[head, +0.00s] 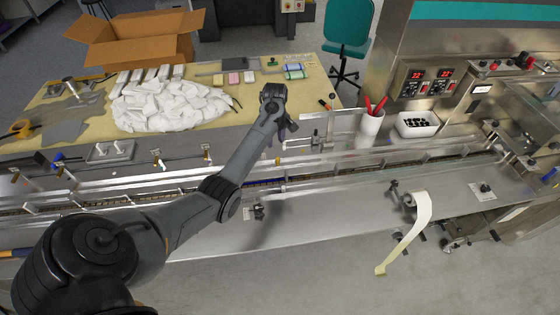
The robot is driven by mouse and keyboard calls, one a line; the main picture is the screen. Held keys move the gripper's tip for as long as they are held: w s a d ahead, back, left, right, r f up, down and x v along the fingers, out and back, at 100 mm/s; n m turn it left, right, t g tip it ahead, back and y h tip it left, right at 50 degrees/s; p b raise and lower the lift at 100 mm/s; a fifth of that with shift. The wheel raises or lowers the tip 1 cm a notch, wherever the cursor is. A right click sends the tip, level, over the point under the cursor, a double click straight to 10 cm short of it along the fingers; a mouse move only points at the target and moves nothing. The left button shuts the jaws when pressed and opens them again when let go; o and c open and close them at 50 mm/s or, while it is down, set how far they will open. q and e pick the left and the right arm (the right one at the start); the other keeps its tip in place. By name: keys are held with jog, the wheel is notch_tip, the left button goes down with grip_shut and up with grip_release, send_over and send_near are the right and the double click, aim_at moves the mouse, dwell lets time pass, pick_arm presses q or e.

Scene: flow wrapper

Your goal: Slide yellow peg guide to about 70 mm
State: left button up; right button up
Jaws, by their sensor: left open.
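My left arm reaches in from the lower left, over the conveyor of the flow wrapper. My left gripper (283,131) points down behind the forearm, near the conveyor's back side; its fingers are small, dark and partly hidden. It is open, and I see nothing held in it. A small yellow peg (281,160) shows on the conveyor rail just below the gripper, with a gap between them in the picture. Other small orange-yellow pieces (156,154) sit on the back rail to the left. No scale can be read. My right gripper is not in view.
A white pile of packets (165,108) lies on the back table, with an open cardboard box (135,42) behind. A paper strip (420,215) hangs at the front right.

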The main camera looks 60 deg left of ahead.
aim_at(278, 158)
pick_arm(q)
jog(key=f, duration=0.3)
jog(key=f+b, duration=0.1)
jog(key=f, duration=0.2)
jog(key=w+f, duration=0.1)
jog(key=f, duration=0.3)
jog(key=shift+d, duration=0.15)
grip_shut()
